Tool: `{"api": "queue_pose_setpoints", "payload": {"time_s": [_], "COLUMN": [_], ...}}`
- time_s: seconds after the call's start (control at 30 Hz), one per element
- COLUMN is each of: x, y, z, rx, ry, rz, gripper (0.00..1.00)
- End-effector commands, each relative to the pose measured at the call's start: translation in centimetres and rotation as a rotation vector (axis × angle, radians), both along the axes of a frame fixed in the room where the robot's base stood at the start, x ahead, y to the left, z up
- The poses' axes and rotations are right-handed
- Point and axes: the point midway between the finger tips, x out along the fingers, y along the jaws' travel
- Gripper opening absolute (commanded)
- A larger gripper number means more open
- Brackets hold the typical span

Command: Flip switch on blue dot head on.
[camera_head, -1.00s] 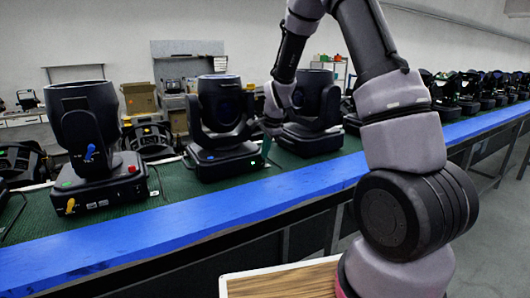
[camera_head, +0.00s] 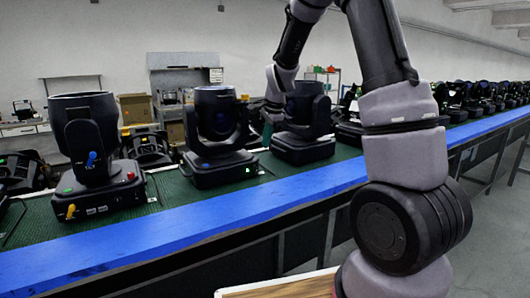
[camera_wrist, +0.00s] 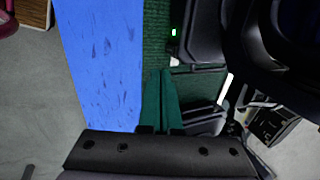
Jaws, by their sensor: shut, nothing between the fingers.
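The blue dot head is a black moving-head light (camera_head: 218,130) in the middle of the head view, with a blue dot (camera_head: 205,165) on its base and a green light at the front right corner. My gripper (camera_head: 267,136) is in the gap between it and the neighbouring head to the right, partly hidden by my arm. In the wrist view my gripper (camera_wrist: 161,72) shows two teal fingers together and empty over the green belt. A black base (camera_wrist: 200,32) with a small green light is just beyond the tips to the upper right. I cannot make out its switch clearly.
A blue ledge (camera_head: 240,208) runs along the front of the green belt (camera_wrist: 157,40). More heads continue to the right.

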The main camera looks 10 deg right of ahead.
Motion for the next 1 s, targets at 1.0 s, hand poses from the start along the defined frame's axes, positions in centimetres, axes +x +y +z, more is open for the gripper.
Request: {"api": "queue_pose_setpoints", "payload": {"time_s": [1.0], "x": [-11.3], "y": [-2.6], "z": [13.3], "rx": [-0.056], "ry": [-0.155], "rz": [0.304], "gripper": [0.00]}}
